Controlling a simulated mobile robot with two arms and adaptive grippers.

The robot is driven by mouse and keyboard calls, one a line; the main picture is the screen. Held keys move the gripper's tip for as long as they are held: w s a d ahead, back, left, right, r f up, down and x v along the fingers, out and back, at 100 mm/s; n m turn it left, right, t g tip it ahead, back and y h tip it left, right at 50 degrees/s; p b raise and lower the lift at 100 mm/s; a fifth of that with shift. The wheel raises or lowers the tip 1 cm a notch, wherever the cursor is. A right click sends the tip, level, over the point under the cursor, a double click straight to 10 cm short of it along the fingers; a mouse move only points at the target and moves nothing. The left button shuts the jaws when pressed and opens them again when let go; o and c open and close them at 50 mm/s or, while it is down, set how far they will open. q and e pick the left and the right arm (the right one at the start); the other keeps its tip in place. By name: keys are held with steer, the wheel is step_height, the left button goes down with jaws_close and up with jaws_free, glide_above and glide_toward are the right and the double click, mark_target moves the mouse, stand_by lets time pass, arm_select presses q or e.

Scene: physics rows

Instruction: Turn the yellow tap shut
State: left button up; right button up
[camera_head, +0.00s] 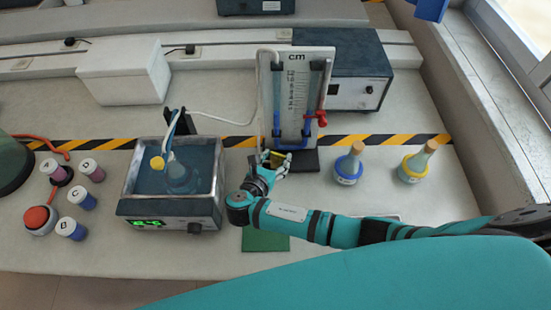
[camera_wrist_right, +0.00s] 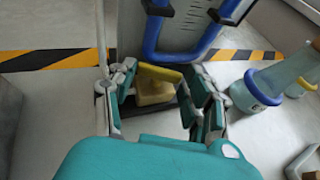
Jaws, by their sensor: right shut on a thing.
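The yellow tap (camera_head: 278,155) is at the foot of the manometer board (camera_head: 296,75), below its blue U-shaped tube. In the right wrist view the yellow tap (camera_wrist_right: 154,86) lies between the fingers of my right gripper (camera_wrist_right: 162,98), with a broad handle facing me. My right gripper (camera_head: 272,163) is shut on it; the fingers partly hide the tap in the head view. How far the tap is turned I cannot tell. My left gripper is not in view.
A red tap (camera_head: 320,118) sits on the board's right side. A water bath (camera_head: 150,207) with a flask stands close at the left. Two corked flasks, with a blue ring (camera_head: 348,165) and a yellow ring (camera_head: 416,163), stand at the right. A green mat (camera_head: 265,241) lies in front.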

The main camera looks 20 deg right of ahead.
steer(key=shift+w+a+m+g+h, duration=0.1)
steer(key=shift+m+g+h, duration=0.45)
steer(key=shift+m, duration=0.1)
steer(key=shift+w+a+m+g+h, duration=0.1)
steer(key=shift+m+g+h, duration=0.45)
steer(key=shift+m, duration=0.1)
steer(key=o, duration=1.2)
steer(key=shift+s+a, duration=0.1)
steer(key=v, duration=0.7)
steer(key=shift+a+r, duration=0.15)
